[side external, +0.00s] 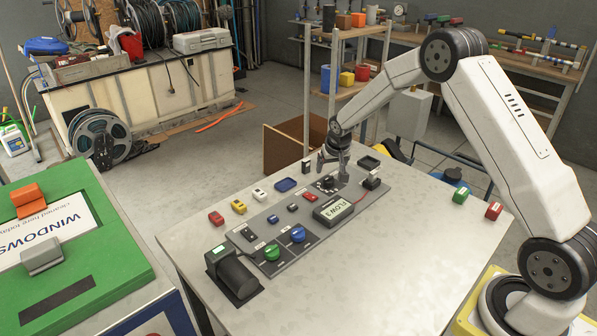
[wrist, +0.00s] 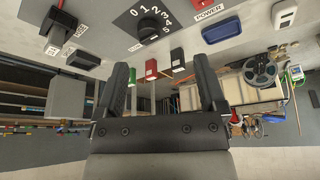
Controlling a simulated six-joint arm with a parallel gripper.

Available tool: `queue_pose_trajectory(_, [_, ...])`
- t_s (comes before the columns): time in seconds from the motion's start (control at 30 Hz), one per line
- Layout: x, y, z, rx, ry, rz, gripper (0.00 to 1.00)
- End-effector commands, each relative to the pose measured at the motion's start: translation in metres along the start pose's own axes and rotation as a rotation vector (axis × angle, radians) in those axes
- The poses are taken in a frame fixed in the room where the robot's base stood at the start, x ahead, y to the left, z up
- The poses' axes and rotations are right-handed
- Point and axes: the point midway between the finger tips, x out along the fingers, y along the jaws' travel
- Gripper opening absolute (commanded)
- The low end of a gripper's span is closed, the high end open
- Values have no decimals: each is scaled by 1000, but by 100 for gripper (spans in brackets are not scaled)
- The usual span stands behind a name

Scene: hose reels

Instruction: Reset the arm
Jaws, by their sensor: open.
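My gripper (side external: 333,168) hangs pointing down over the far end of the grey control panel (side external: 322,233) on the table. In the wrist view its two fingers (wrist: 162,68) are spread apart with nothing held between them. A black rotary knob (wrist: 149,28) on a dial marked 0 to 5 lies beyond the fingertips. The same knob (side external: 328,183) is just below the gripper in the side view, and contact cannot be told there. My arm reaches in from the right, bent at the elbow.
Green (side external: 460,195) and red (side external: 493,211) blocks stand near the table's right edge. The table's near part is bare. A green-topped case (side external: 110,265) stands at left.

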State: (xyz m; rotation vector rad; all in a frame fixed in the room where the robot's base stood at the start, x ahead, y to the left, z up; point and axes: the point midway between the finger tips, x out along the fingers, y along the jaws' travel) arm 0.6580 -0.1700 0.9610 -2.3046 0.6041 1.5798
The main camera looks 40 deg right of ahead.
Motion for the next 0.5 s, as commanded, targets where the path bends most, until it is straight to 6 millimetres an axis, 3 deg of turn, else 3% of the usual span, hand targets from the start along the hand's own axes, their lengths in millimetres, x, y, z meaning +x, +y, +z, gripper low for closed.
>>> queue_pose_trajectory(0.2, [-48,-21,41,-98,-27,-35,90])
queue_pose_trajectory(0.5, [-108,-36,114,-240,-68,-80,90])
